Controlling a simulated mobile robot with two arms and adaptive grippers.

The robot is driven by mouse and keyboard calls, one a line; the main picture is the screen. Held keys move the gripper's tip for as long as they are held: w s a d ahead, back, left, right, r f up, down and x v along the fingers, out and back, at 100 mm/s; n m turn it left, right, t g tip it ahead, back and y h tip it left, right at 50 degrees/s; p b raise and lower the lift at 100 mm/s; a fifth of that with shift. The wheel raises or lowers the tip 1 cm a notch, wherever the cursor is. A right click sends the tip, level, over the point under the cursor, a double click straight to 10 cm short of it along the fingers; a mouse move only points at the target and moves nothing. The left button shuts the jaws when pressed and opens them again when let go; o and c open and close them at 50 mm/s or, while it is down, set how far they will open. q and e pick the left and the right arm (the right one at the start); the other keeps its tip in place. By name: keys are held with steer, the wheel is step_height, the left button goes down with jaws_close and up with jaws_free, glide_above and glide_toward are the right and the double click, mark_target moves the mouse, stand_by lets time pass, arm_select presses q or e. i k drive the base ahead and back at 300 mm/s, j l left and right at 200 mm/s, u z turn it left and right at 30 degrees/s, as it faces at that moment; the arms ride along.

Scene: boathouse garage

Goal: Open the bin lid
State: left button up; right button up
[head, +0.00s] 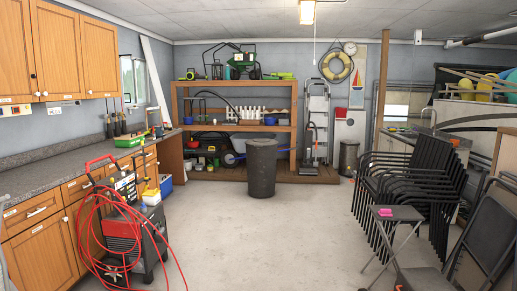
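A dark grey round bin (262,172) stands upright on the floor near the middle of the head view, in front of the wooden shelf. Its top (263,142) looks covered by a lid that lies flat and shut. A second, smaller grey bin (349,158) stands farther back to the right, by the wall; its top also looks covered. Which bin the task means cannot be told from the picture. Neither of my grippers is in view.
Open concrete floor (270,235) lies before the dark bin. A machine with a red hose (125,235) stands at left by the cabinets. Stacked black chairs (415,185) and a small stool (395,213) crowd the right. A wooden shelf (235,128) stands behind the bin.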

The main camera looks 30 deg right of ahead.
mark_target(260, 143)
steer(key=i+l+z, duration=0.5)
steer(key=i, duration=0.2)
steer(key=i+l+z, duration=0.25)
steer(key=i, duration=0.75)
steer(key=i+z, duration=0.25)
steer(key=i, duration=2.85)
steer(key=i+u, duration=0.1)
steer(key=i, duration=0.4)
steer(key=i+l, duration=0.1)
steer(key=i, duration=0.45)
steer(key=i+l+u, duration=0.15)
steer(key=i, duration=0.35)
steer(key=i+u, duration=0.1)
steer(key=i, duration=0.45)
steer(key=l, duration=0.05)
